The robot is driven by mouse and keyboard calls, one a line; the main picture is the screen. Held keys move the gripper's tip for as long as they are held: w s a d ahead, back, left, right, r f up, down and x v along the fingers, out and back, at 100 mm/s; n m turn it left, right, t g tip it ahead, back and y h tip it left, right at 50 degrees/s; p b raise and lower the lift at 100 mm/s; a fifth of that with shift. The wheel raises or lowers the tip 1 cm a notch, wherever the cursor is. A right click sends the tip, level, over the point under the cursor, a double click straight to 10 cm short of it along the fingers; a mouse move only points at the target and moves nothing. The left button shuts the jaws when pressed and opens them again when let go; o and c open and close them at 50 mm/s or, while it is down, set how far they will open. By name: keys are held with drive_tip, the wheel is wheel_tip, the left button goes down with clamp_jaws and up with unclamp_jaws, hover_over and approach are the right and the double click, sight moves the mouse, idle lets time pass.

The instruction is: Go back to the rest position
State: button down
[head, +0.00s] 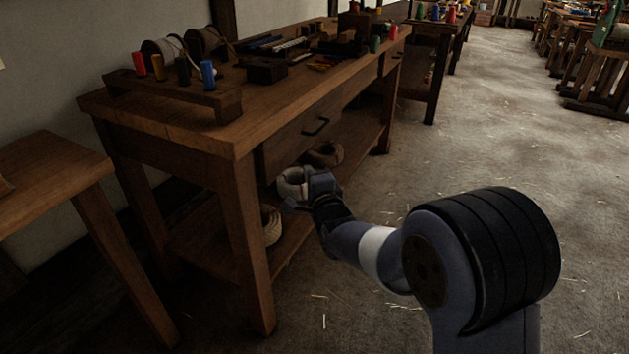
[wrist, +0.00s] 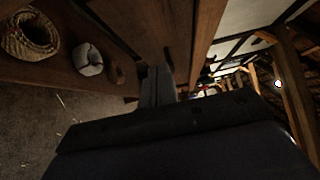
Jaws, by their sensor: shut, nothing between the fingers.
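My gripper (wrist: 158,86) is shut and empty in the wrist view, its fingers pressed together near the front of the wooden workbench. In the head view my arm reaches from the lower right toward the bench, and the gripper end is small and dark there, in front of the bench's lower shelf. The workbench (head: 190,138) has a drawer (head: 290,140) with a dark handle, and the drawer looks closed. A pale rope coil (head: 291,183) shows just beside my gripper in the head view, and it cannot be told whether they touch.
A brown coil (head: 325,154) and a woven basket or coil (head: 270,226) sit on the lower shelf. Spools and tools lie on the benchtop, with a wooden peg rack (head: 175,96) at its left end. Another table (head: 45,180) stands at left. The floor (head: 490,130) at right is open.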

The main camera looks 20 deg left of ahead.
drive_tip(key=shift+v, duration=1.6)
drive_tip(key=shift+w, duration=0.15)
